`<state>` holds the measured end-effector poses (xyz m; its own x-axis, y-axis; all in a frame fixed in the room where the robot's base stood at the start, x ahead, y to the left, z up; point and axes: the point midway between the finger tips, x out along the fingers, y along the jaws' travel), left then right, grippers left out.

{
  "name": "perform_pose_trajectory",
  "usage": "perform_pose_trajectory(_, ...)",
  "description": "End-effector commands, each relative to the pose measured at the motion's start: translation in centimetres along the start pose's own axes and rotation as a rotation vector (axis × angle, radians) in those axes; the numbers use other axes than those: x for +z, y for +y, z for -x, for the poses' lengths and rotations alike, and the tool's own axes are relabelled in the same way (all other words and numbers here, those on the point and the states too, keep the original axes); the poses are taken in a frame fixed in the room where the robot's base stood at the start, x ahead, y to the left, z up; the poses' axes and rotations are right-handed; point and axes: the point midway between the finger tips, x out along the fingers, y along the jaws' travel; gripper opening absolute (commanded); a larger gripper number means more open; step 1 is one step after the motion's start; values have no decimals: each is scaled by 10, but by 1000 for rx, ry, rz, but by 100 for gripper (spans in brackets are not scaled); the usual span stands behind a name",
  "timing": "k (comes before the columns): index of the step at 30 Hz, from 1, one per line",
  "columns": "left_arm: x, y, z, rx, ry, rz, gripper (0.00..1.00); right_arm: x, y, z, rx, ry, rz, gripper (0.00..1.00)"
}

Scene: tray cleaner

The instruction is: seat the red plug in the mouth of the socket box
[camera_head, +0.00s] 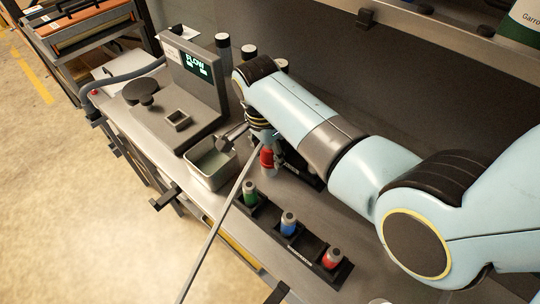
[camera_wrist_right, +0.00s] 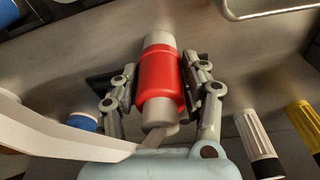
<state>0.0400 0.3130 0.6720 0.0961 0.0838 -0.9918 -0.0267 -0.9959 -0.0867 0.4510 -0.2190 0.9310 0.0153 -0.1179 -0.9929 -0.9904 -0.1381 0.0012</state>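A red cylinder with pale ends, which I take as the red plug (camera_head: 267,158), stands upright at my right gripper (camera_head: 270,148). In the right wrist view the red plug (camera_wrist_right: 160,78) lies between both fingers of the right gripper (camera_wrist_right: 158,88), which appear closed against its sides. A small square grey box with an open top (camera_head: 178,119), apparently the socket box, sits on the grey machine to the left, apart from the plug. Its mouth looks empty. Whether the plug's lower end touches the bench is unclear. My left gripper is in neither view.
A grey-green open tray (camera_head: 204,181) stands between the plug and the machine with the FLOW display (camera_head: 196,66). A black rack (camera_head: 311,247) holds green, blue and red-banded bottles in front. A long pale strip (camera_head: 212,235) crosses the bench edge near the gripper.

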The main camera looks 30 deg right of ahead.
Motion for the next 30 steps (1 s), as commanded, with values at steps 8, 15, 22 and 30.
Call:
perform_pose_trajectory(8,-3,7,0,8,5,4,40,0,0,0,-1,0,0,4)
perform_pose_trajectory(15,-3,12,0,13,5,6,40,0,0,1,-1,0,0,0)
perform_pose_trajectory(22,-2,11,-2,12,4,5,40,-2,-1,20,-3,0,0,0)
perform_pose_trajectory(30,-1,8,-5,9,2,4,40,-23,35,59,-2,3,-2,0)
